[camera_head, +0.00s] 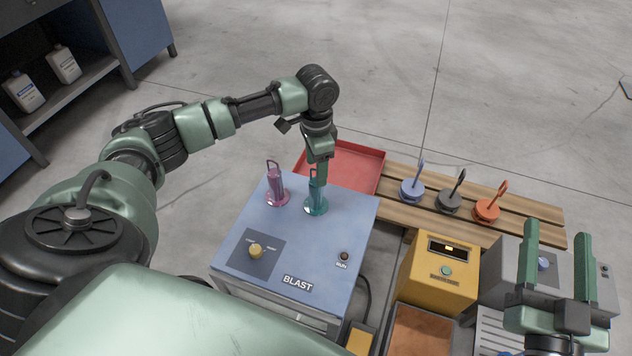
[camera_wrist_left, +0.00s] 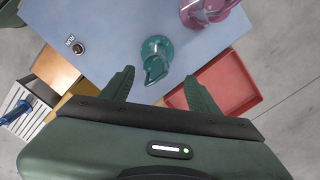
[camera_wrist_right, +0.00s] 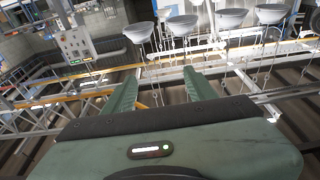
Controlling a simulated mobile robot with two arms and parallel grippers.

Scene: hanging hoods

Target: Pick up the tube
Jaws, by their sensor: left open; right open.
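No object is clearly marked as the tube. A blue elongated object (camera_wrist_left: 17,113) shows over a white slatted tray (camera_wrist_left: 22,98) at the left edge of the left wrist view; I cannot tell if it is the tube. A teal piece with an upright loop (camera_head: 316,205) stands on the blue BLAST box (camera_head: 240,225), beside a pink looped piece (camera_head: 277,190). My left gripper (camera_head: 318,168) is open, pointing down just above or around the teal piece's loop; contact is unclear. My right gripper (camera_head: 558,232) is open and empty, raised at the lower right.
A red tray (camera_head: 358,168) sits behind the box. Blue (camera_head: 412,188), dark (camera_head: 449,201) and orange (camera_head: 487,208) looped pieces stand on a wooden slatted bench (camera_head: 530,221). A yellow box (camera_head: 420,281) and grey box (camera_head: 505,256) stand at right. Hanging hoods (camera_wrist_right: 232,19) show in the right wrist view.

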